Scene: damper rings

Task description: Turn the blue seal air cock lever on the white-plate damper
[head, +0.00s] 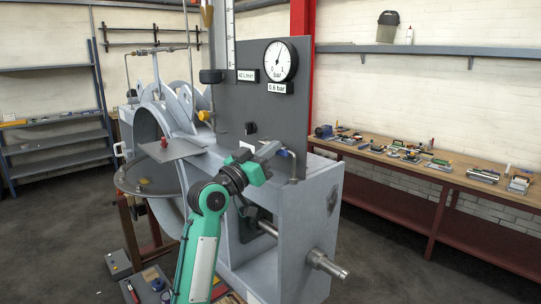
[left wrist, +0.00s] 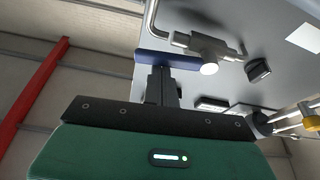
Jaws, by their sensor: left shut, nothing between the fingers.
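The blue lever (left wrist: 168,59) shows as a short bar beside the metal cock body (left wrist: 207,47) in the left wrist view. In the head view the blue lever (head: 283,153) is a small spot at the lower right of the dark gauge panel (head: 225,110). My left gripper (head: 274,150) is shut and empty, close to the lever. In the left wrist view its fingertips (left wrist: 160,72) overlap the lever's lower edge; I cannot tell whether they touch it. A white plate (left wrist: 306,38) is on the panel. My right gripper is out of view.
A round pressure gauge (head: 281,60) is on the panel. A bent pipe (head: 293,170) hangs beside the lever. A metal shaft (head: 328,265) sticks out of the grey housing (head: 300,220). A workbench (head: 460,180) with several fittings stands at right, with open floor before it.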

